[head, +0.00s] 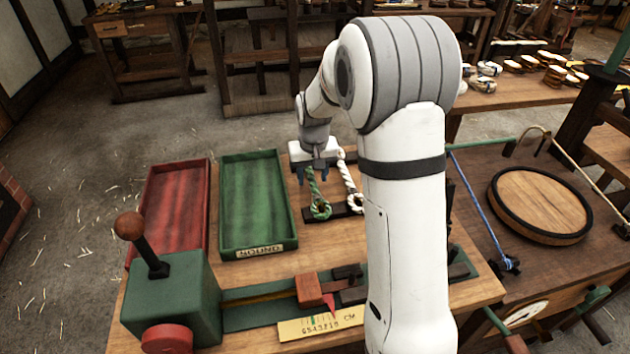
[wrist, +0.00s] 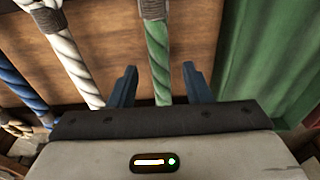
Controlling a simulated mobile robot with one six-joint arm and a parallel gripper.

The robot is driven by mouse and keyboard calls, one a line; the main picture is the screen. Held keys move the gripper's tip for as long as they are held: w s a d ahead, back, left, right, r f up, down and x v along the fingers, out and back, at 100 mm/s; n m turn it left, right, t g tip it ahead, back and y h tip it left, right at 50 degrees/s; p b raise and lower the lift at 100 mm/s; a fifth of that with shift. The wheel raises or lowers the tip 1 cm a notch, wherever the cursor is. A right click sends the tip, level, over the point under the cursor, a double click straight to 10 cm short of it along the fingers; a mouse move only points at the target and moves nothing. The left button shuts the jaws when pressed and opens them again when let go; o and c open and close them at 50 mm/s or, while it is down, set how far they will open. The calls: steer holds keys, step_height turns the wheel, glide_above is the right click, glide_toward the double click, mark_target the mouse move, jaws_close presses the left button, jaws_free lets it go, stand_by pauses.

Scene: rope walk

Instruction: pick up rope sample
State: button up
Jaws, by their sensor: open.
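A green rope sample (head: 313,187) with a looped end lies on the dark rack on the bench, beside a white rope sample (head: 350,182). My gripper (head: 314,174) is open and points down above the green sample's upper part. In the wrist view, the green sample (wrist: 158,50) runs between my two open fingers (wrist: 160,78), touching neither as far as I can see. The white sample (wrist: 73,52) is left of the fingers, and a blue sample (wrist: 22,88) is farther left. My arm hides part of the rack in the head view.
A green tray (head: 288,213) stands just left of the samples, with a red tray (head: 147,185) beyond it. The tray's green surface (wrist: 262,55) is close to my right finger. A clamp device (head: 185,298) with a levered handle and scale is at the front.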

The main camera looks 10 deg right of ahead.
steer(key=shift+c, duration=0.3)
jaws_close()
stand_by(0.4)
